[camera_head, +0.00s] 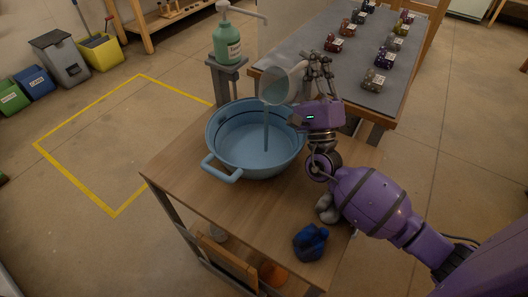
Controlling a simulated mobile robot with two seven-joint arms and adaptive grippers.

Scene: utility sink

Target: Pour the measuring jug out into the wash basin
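The measuring jug (284,84) is a translucent grey vessel. It is tilted with its mouth to the left, above the right part of the basin. A thin blue stream (266,128) falls from its mouth into the basin. The blue wash basin (222,165) stands upright on the wooden table, with a handle at its front left. My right gripper (310,80) is at the jug's right side, its fingers closed around the jug's handle area. Part of the grip is hidden behind the fingers. My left gripper is not in view.
A green pump bottle (227,42) stands on a post behind the basin. A dark blue cloth-like lump (310,242) and a grey lump (327,208) lie on the wooden table (245,215) near its right end. A grey-topped bench (365,55) with several small boxes is behind.

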